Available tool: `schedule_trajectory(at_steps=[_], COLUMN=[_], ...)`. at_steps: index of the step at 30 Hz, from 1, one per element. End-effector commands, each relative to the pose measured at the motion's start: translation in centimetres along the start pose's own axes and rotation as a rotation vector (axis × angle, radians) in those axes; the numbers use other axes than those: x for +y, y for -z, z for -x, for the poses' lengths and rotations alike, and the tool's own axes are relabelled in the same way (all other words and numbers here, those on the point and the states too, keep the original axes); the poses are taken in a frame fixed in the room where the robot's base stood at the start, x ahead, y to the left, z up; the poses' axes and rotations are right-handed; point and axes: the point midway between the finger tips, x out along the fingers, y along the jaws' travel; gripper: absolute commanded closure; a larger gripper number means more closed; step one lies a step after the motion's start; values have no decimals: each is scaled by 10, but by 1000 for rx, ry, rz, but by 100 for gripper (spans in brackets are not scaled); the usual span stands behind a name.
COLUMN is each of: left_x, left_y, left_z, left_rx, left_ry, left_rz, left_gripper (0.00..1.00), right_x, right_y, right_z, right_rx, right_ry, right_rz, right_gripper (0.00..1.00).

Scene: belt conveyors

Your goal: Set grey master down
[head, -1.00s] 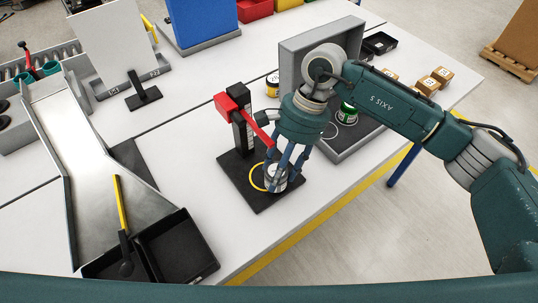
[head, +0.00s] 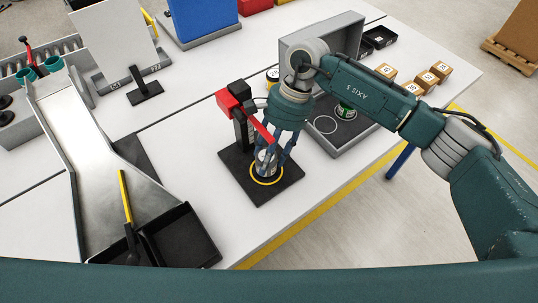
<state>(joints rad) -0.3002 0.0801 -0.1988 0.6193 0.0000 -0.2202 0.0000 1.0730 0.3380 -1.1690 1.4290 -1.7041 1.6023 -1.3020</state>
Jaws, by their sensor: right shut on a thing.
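The grey master (head: 265,166), a small light grey can with a pale top, stands upright at the yellow ring (head: 266,182) on the black base plate (head: 240,178) of a red-armed stand. The ring's front edge shows just below the can. My right gripper (head: 273,158) points down from above, its blue fingers shut around the can. The fingers hide part of the can, and I cannot tell whether its bottom touches the plate. My left gripper is not in view.
The stand's red lever (head: 237,100) and black post rise close to my right gripper. A grey open box (head: 372,133) with a green can (head: 346,111) is to the right. A metal chute (head: 88,140) and black bins (head: 180,240) are to the left. White table is clear in front.

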Motion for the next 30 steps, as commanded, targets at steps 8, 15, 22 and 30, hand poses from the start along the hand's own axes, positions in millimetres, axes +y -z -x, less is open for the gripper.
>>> schedule_trajectory(at_steps=[8,15,22,30], left_x=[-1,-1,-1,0], left_y=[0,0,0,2], left_z=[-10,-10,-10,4], left_rx=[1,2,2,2], left_ry=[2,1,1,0], left_rz=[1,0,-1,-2], left_gripper=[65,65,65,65], right_x=[0,0,0,0], right_y=[2,2,2,-2], right_z=[-6,-6,-6,4], right_rx=[0,0,0,-1], right_ry=[1,-1,-1,0], right_rz=[0,0,0,-1], right_gripper=[93,45,45,45])
